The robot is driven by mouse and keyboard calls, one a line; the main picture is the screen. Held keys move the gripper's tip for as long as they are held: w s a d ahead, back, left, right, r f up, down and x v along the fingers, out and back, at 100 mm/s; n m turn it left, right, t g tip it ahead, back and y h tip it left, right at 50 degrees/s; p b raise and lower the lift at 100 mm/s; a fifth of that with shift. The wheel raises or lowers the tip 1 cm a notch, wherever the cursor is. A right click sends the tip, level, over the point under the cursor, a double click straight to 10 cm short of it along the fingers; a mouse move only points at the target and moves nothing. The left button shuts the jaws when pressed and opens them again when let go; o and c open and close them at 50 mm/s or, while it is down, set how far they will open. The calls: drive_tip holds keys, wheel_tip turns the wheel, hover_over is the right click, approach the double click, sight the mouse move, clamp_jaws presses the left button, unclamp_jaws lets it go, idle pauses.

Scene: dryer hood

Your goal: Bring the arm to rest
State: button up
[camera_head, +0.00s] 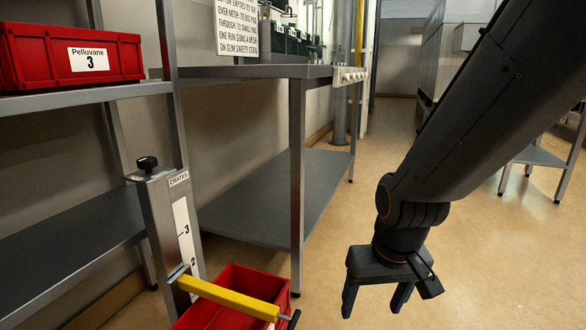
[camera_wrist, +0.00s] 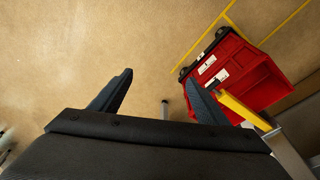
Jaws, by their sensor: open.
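My gripper (camera_head: 376,298) hangs at the end of my arm on the right side of the head view. It points down over bare floor, to the right of the red crate. In the wrist view my gripper (camera_wrist: 158,95) shows its two dark fingers spread apart, with nothing between them but floor and a small grey post end. The gripper is open and empty. My arm comes down from the upper right of the head view.
A red crate (camera_head: 205,314) sits low beside a post labelled CRATES (camera_head: 160,225) with a yellow bar (camera_head: 230,297). Left, a red bin labelled Pelluvane 3 (camera_head: 75,54) stands on a shelf. A grey table (camera_head: 297,170) stands behind.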

drive_tip(key=s+a+r+n+g+y+p, duration=0.1)
drive_tip(key=s+a+r+n+p, duration=0.15)
drive_tip(key=s+a+r, duration=0.45)
drive_tip(key=s+a+r+n+g+p, duration=0.1)
drive_tip(key=s+a+r+n+p, duration=0.15)
drive_tip(key=s+a+r, duration=0.5)
drive_tip(key=d+r+m+p, duration=0.2)
drive_tip(key=d+r+p, duration=0.4)
drive_tip(key=p, duration=0.6)
drive_tip(key=s+d+r+m+h+p, duration=0.1)
drive_tip(key=d+r+m+p, duration=0.1)
drive_tip(key=d+r+p, duration=0.4)
drive_tip(key=d+r+m+p, duration=0.2)
drive_tip(key=d+r+p, duration=0.4)
drive_tip(key=r+p, duration=0.7)
drive_tip(key=shift+s+d+r+p, duration=0.35)
drive_tip(key=shift+r+p, duration=0.05)
drive_tip(key=shift+p, duration=2.65)
